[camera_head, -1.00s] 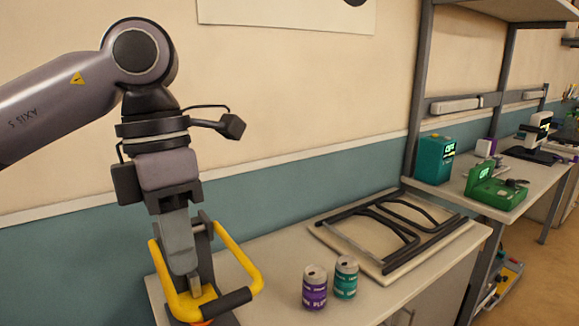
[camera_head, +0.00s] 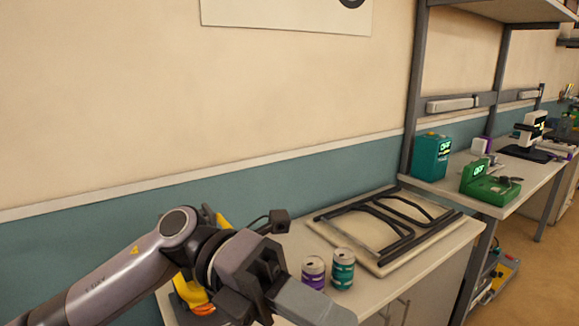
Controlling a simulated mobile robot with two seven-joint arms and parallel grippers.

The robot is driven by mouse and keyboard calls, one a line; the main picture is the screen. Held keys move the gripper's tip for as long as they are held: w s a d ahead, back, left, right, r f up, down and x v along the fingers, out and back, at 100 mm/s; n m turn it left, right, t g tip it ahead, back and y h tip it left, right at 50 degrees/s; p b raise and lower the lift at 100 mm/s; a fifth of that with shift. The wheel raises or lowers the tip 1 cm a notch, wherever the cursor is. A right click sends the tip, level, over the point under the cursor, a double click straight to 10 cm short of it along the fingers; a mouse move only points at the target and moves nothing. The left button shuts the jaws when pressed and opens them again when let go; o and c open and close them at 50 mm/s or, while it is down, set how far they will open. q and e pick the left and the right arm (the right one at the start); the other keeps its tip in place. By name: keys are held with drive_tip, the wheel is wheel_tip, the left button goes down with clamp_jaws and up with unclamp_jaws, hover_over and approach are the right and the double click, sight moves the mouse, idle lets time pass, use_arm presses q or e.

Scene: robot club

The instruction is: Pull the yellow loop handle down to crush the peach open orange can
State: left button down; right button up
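The yellow loop handle (camera_head: 189,291) is mostly hidden behind my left arm at the bench's left end. Its lower part shows below the arm, and a small yellow piece shows above it. A bit of orange (camera_head: 204,310) shows just under the yellow; I cannot tell if it is the orange can. My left gripper (camera_head: 322,306) is low in front of the bench, its grey end pointing right and down. The finger gap is not visible, and I cannot tell whether it touches the handle. My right gripper is not in view.
A purple can (camera_head: 313,273) and a teal can (camera_head: 342,270) stand close to the right of my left gripper. A board with dark metal bars (camera_head: 385,228) lies behind them. A shelf bench (camera_head: 520,190) at the right holds a teal box (camera_head: 432,157) and green device (camera_head: 487,184).

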use_arm(q)
drive_tip(key=w+a+f+n+t+h, duration=0.3)
drive_tip(key=w+n+t+h, duration=0.65)
drive_tip(key=n+t, duration=0.65)
drive_tip(key=w+a+f+n+t+y, duration=0.2)
drive_tip(key=a+f+n+t+y, duration=0.3)
drive_tip(key=n, duration=0.4)
drive_tip(key=w+a+f+n+t+y, duration=0.1)
drive_tip(key=a+f+n+t+y, duration=0.1)
drive_tip(key=f+n+t+y, duration=0.45)
drive_tip(key=s+a+f+n+g+y, duration=0.2)
drive_tip(key=s+a+f+n+y, duration=0.1)
drive_tip(key=f, duration=0.6)
drive_tip(key=s+a+f+n+g+y, duration=0.3)
drive_tip(key=s+a+f+n, duration=0.2)
drive_tip(key=f, duration=0.5)
drive_tip(key=s+a+f+n+g+y, duration=0.2)
drive_tip(key=s+a+f+n+y, duration=0.2)
drive_tip(key=s+f, duration=0.4)
drive_tip(key=shift+a+f, duration=0.75)
